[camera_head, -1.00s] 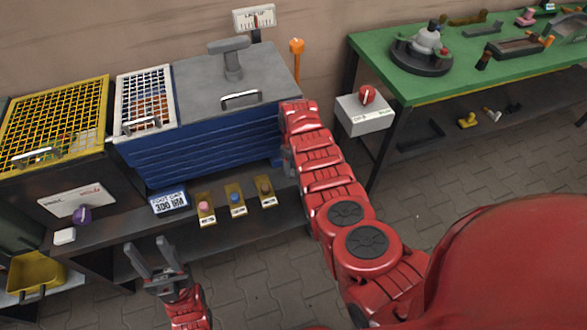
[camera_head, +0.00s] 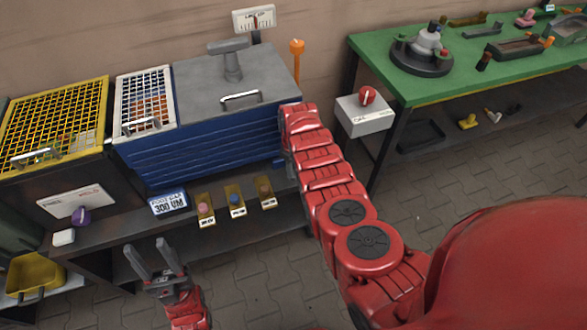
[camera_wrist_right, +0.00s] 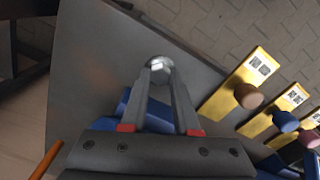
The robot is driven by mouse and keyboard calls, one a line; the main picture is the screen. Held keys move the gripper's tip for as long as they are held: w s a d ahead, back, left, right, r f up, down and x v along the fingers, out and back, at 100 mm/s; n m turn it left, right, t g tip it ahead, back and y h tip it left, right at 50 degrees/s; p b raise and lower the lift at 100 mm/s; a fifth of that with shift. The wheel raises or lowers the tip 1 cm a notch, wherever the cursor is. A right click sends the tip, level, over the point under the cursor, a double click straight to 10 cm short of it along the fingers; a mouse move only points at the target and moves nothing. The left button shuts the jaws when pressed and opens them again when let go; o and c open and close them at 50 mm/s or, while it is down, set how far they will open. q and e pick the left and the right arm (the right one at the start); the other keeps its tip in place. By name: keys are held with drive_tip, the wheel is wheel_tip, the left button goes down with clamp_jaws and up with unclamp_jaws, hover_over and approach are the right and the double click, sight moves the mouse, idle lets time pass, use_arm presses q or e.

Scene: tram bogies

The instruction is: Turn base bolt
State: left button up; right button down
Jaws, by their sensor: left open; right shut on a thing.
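The base bolt (camera_wrist_right: 159,66) is a small silver hex head standing near the corner of a dark grey shelf plate in the right wrist view. My right gripper (camera_wrist_right: 160,78) is shut on it, with its two grey fingertips on either side of the head. In the head view the bolt and the right fingertips are hidden behind my red right arm, which reaches to the right end of the blue cabinet. My left gripper (camera_head: 152,252) is open and empty, in front of the shelf at the lower left.
The blue ribbed cabinet (camera_head: 205,147) stands on the dark shelf. Several yellow-plated knobs (camera_head: 235,200) line its front edge, close to my right gripper. A grey switch box (camera_head: 364,115) is attached beside the green bench (camera_head: 420,90). An orange-topped rod (camera_head: 297,55) stands behind.

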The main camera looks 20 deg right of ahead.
sight(294, 172)
drive_tip(key=m, duration=0.5)
drive_tip(key=shift+m, duration=0.3)
drive_tip(key=c, duration=0.7)
unclamp_jaws()
drive_tip(key=shift+o, duration=0.2)
wheel_tip(294, 172, up, 7)
drive_tip(key=p, duration=0.3)
drive_tip(key=shift+w+a, duration=0.1)
wheel_tip(294, 172, up, 10)
drive_tip(key=shift+r+b, duration=0.2)
drive_tip(key=shift+b, duration=0.2)
